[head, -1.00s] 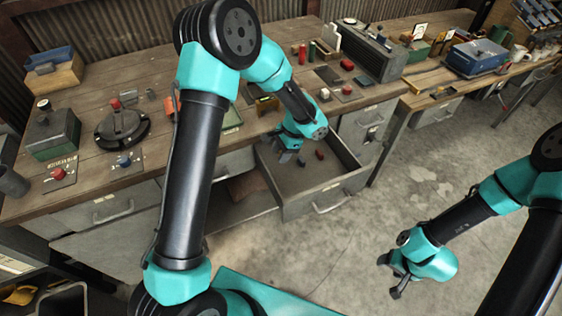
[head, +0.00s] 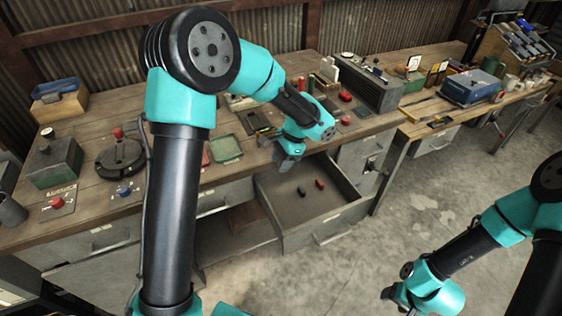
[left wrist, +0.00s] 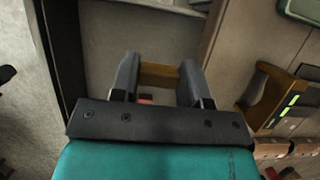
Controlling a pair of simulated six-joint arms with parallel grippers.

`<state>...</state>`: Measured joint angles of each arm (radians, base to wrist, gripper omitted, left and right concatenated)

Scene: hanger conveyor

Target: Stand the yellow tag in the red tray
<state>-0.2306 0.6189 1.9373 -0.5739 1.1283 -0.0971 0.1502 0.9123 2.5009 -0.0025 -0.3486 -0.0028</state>
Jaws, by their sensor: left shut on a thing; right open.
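My left gripper (head: 288,165) is shut on an ochre-yellow piece, which looks like the yellow tag (left wrist: 160,75), spanning between its fingers in the left wrist view. In the head view the tag is hidden by the gripper, which is above the back left part of the open drawer (head: 330,222). The red tray (head: 206,156) seems to be the red strip on the bench, mostly hidden behind my left arm. My right gripper (head: 392,297) is open and empty over the floor at the lower right.
A green tray (head: 226,148) lies right of the red strip. A dark blue piece (head: 301,191) and a red piece (head: 319,184) lie in the drawer. A dark holder (head: 258,121) is on the bench near the arm. A grey box (head: 370,88) stands further right.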

